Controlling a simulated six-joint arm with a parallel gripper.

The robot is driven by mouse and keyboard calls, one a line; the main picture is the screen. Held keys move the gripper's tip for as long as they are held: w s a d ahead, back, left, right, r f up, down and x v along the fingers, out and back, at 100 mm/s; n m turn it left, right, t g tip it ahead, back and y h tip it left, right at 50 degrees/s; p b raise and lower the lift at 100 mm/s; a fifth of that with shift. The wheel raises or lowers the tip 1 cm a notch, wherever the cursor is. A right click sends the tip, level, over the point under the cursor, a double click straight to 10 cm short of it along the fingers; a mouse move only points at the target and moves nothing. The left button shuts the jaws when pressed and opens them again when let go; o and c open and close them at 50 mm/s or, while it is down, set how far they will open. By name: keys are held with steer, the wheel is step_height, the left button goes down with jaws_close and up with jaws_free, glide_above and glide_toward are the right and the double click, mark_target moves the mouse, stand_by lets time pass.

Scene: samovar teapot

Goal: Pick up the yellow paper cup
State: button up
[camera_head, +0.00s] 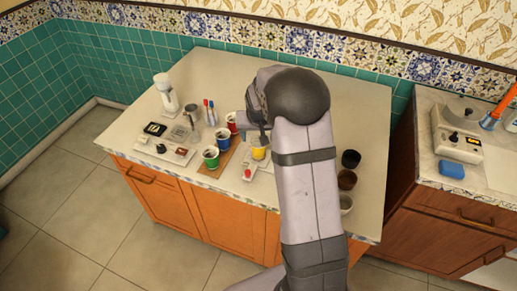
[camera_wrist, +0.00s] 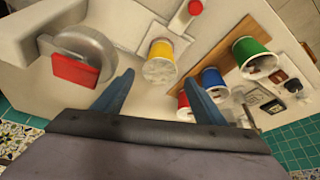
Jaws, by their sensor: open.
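My gripper (camera_wrist: 159,78) is open and empty. In the picture its two blue-grey fingers lie left and right of the cup's near end. How far the fingertips are from the cup is hard to tell.
Red (camera_head: 232,122), blue (camera_head: 223,138) and green (camera_head: 211,157) cups stand on a brown board (camera_head: 229,155) left of the yellow cup. A white item with a red end (camera_wrist: 187,15) lies near it. Dark cups (camera_head: 350,159) stand right of my arm. The counter's back is clear.

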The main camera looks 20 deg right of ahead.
mark_target(259, 149)
steer(key=shift+s+p+x, duration=0.1)
steer(key=shift+p+x, duration=0.5)
steer(key=shift+x, duration=0.7)
steer(key=shift+s+p+x, duration=0.15)
steer(key=shift+p+x, duration=0.4)
steer(key=shift+x, duration=0.75)
steer(key=shift+f, duration=0.1)
steer(key=shift+c, duration=0.6)
steer(key=c, duration=0.6)
